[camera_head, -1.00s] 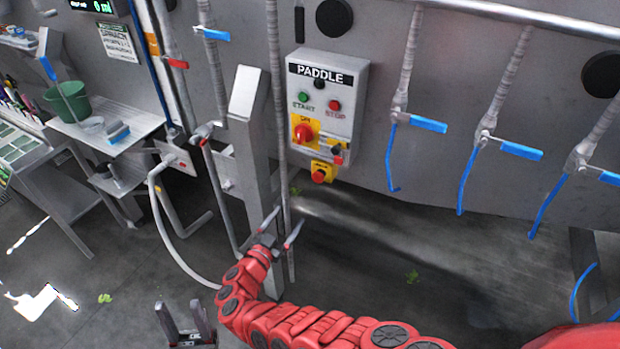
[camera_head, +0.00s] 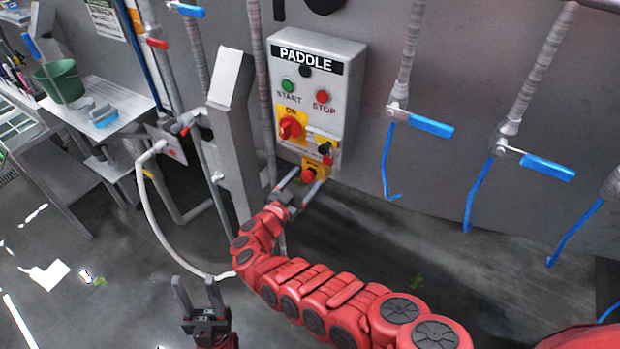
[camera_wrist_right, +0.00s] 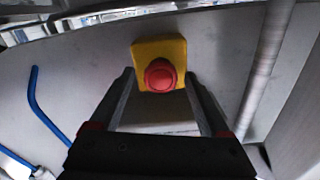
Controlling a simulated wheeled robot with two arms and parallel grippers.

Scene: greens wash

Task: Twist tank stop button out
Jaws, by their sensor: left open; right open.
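The tank stop button (camera_head: 310,173) is a red mushroom knob on a yellow plate, low under the grey PADDLE control box (camera_head: 345,95). In the right wrist view the red knob (camera_wrist_right: 160,75) on its yellow plate lies ahead, between the two open fingers. My right gripper (camera_head: 301,180) is open, its fingertips close below the knob; I cannot tell if they touch it. It also shows in the right wrist view (camera_wrist_right: 160,95). My left gripper (camera_head: 196,283) is open and empty, low in the head view, away from the box.
The box carries a green START button (camera_head: 288,86), a red STOP button (camera_head: 322,97) and a red rotary switch (camera_head: 290,128). A grey post (camera_head: 232,140) and a pipe stand close left. Blue-handled valves (camera_head: 430,126) hang right. A green bucket (camera_head: 60,82) sits far left.

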